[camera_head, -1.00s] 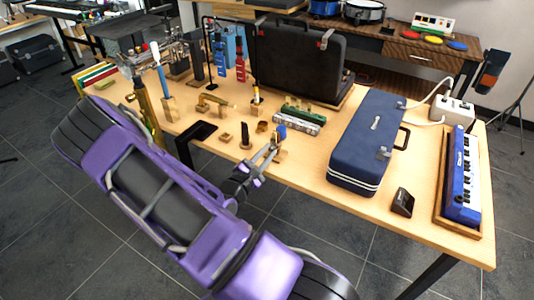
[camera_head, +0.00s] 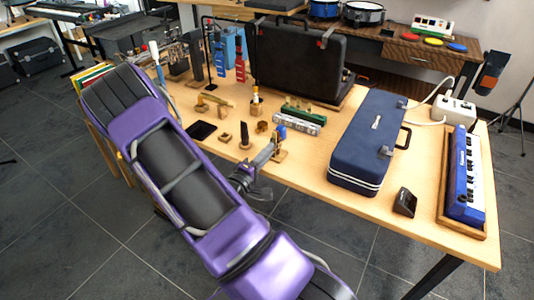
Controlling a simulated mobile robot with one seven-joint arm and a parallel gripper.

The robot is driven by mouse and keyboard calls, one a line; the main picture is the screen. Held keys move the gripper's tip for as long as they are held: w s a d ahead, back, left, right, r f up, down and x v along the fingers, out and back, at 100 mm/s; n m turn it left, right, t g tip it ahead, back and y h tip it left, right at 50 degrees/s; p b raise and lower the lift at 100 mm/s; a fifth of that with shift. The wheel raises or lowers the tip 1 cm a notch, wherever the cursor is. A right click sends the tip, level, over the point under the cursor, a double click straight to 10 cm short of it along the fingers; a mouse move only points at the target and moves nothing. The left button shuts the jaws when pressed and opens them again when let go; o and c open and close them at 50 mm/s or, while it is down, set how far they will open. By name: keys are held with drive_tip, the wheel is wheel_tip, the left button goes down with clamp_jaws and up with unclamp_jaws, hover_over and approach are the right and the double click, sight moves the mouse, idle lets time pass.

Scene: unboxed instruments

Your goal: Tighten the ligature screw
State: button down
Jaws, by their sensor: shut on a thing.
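A small blue-topped piece (camera_head: 281,132) stands upright on a wooden block (camera_head: 280,155) near the table's front edge. My gripper (camera_head: 272,148) reaches up to it from the lower left, its fingers close together at the piece's near side. The fingers are shut on a small part there, which I take to be the ligature screw. The screw itself is hidden between the fingertips and too small to make out. I cannot tell how far it is turned.
A dark upright piece (camera_head: 245,135) and a brass ring (camera_head: 262,127) stand just left of my gripper. Behind lie a silver harmonica-like bar (camera_head: 296,121) and a green one (camera_head: 303,110). A blue case (camera_head: 368,140) stands to the right. The front table edge is close.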

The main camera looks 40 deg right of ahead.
drive_tip(key=shift+m, duration=2)
drive_tip(key=c, duration=0.8)
unclamp_jaws()
drive_tip(key=shift+o, duration=0.2)
drive_tip(key=shift+a, duration=0.1)
drive_tip(key=v, duration=1.7)
drive_tip(key=shift+a, duration=0.1)
